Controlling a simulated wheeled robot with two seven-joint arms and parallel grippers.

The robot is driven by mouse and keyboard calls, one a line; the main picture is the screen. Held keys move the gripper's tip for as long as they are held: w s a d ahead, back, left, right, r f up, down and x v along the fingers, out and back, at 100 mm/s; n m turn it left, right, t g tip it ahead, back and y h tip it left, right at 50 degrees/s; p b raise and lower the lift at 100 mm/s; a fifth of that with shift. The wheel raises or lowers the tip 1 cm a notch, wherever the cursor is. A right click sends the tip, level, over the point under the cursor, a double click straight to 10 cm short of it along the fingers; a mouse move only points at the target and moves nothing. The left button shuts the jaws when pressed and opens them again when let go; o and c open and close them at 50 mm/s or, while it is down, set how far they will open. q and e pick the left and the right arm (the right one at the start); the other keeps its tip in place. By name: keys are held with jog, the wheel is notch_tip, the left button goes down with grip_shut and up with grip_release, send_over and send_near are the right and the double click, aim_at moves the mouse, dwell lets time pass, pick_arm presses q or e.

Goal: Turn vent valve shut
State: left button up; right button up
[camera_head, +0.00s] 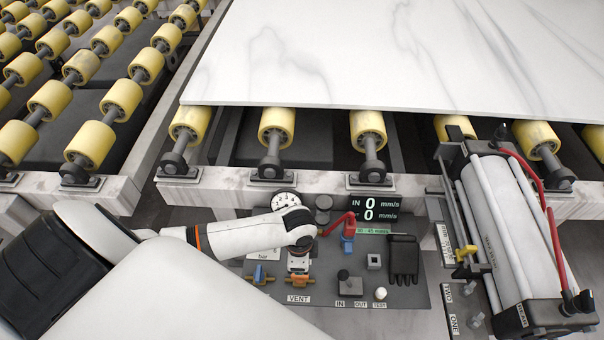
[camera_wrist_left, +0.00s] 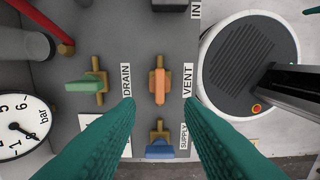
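The vent valve has an orange lever (camera_wrist_left: 159,86) on a brass body beside the VENT label in the left wrist view. The lever lies roughly in line with its brass body. In the head view a little orange of the vent valve (camera_head: 299,281) shows above its label, mostly covered by my left gripper (camera_head: 298,265). In the left wrist view my left gripper (camera_wrist_left: 158,106) has its two teal fingers spread, one on each side of the lever, with visible gaps and nothing held.
A green drain lever (camera_wrist_left: 84,85) and blue supply lever (camera_wrist_left: 160,149) sit close to the vent valve. A pressure gauge (camera_head: 285,201), speed display (camera_head: 373,207), red lever (camera_head: 340,222) and black glove (camera_head: 404,258) surround it. A large cylinder (camera_head: 505,225) stands right.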

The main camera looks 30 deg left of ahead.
aim_at(299, 276)
pick_arm(q)
notch_tip(299, 276, down, 4)
jog(key=shift+s, duration=0.15)
jog(key=f+b, duration=0.1)
jog(key=f, duration=0.3)
jog(key=shift+w, duration=0.2)
jog(key=shift+f, duration=0.65)
pick_arm(e)
jog(key=shift+w+d+f, duration=0.1)
jog(key=shift+w+f, duration=0.15)
jog(key=shift+f, duration=0.35)
pick_arm(q)
jog(key=shift+c, duration=0.5)
pick_arm(e)
jog(key=shift+s, duration=0.15)
pick_arm(q)
grip_shut()
pick_arm(e)
jog(key=shift+s, duration=0.2)
